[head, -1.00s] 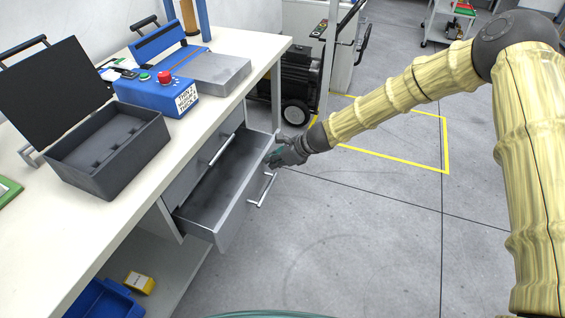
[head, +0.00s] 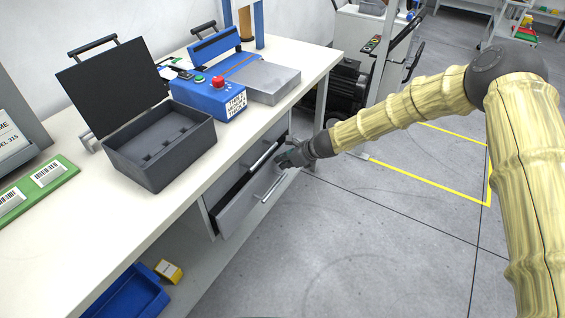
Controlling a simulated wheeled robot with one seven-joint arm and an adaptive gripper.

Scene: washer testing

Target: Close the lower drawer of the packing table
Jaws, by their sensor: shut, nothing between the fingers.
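The packing table (head: 62,223) has a light top and runs along the left. Its lower drawer (head: 245,209) is grey with a bar handle (head: 271,188) and stands out a little, with a narrow dark gap showing above its front. The upper drawer's handle (head: 262,157) shows just above it. My gripper (head: 286,158) is shut and empty at the far top end of the lower drawer's front. It seems to touch the drawer there, though the exact contact is hard to see.
On the table are an open dark case (head: 160,150), a blue box with buttons (head: 208,94) and a green board (head: 42,190). A blue bin (head: 130,295) and a yellow box (head: 169,271) sit on the low shelf. The floor in front is clear.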

